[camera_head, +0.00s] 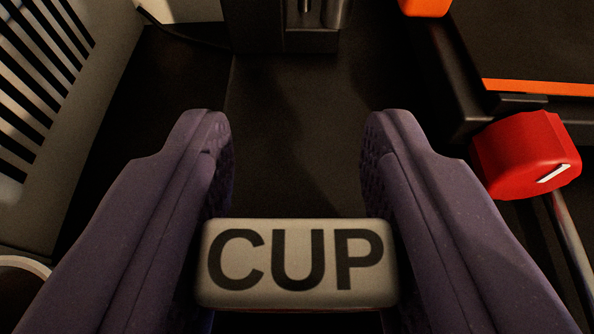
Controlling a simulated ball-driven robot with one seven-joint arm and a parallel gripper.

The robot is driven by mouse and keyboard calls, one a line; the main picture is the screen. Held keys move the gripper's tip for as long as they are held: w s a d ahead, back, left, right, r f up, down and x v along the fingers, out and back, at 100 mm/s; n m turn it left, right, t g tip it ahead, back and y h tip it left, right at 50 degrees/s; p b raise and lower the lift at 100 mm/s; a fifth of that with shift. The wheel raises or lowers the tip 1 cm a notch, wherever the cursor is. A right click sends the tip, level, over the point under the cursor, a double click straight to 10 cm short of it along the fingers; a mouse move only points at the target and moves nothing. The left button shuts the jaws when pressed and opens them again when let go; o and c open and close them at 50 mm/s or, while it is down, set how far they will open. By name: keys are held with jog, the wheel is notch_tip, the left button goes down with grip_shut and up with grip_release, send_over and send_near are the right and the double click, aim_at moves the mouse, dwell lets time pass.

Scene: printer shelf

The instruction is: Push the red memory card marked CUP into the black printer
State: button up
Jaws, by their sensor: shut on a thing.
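The memory card (295,264) shows its pale label face with CUP in dark letters, and a thin red edge below it. It is between the two purple fingers of my gripper (297,165), which is shut on it. The card's lower part is hidden from view. A black machine (500,60) with an orange strip stands at the upper right, apart from the card; it may be the printer. A card slot cannot be made out on it.
A red knob (525,155) with a white mark sits at the right, beside my right finger. A white slatted panel (50,90) stands at the left. A dark metal block (285,25) is at the top. The dark surface (295,120) ahead is clear.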

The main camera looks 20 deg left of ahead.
aim_at(300, 312)
jog(key=shift+f, duration=0.15)
jog(key=o, duration=1.1)
jog(key=b+v, duration=0.1)
jog(key=v, duration=0.6)
jog(key=shift+s+d, duration=0.1)
jog(key=shift+s, duration=0.25)
jog(key=shift+r, duration=0.2)
